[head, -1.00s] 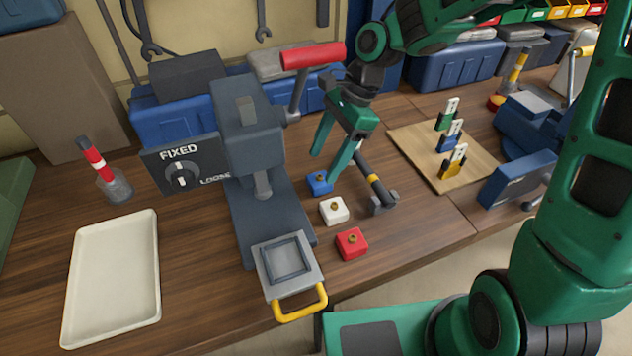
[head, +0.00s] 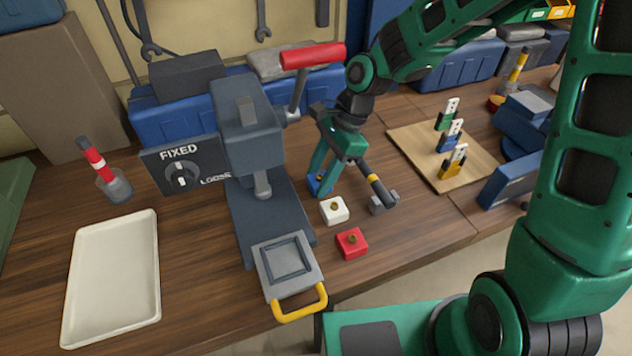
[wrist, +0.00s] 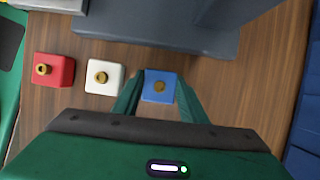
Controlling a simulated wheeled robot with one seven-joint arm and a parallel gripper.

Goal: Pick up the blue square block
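The blue square block (head: 316,184) with a brass knob on top stands on the wooden bench, right of the grey press. In the head view it is partly hidden by my gripper. My gripper (head: 322,182) points down at the block, with one finger on either side of it. In the wrist view the blue block (wrist: 160,87) shows between the two green fingertips (wrist: 160,92). The fingers look open around it, very close to its sides; I cannot tell whether they touch it.
A white block (head: 334,210) and a red block (head: 352,242) stand in a row in front of the blue one. The grey press (head: 275,215) is close on the left. A dark tool with a yellow band (head: 374,185) is just right. A pale tray (head: 112,280) lies empty at left.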

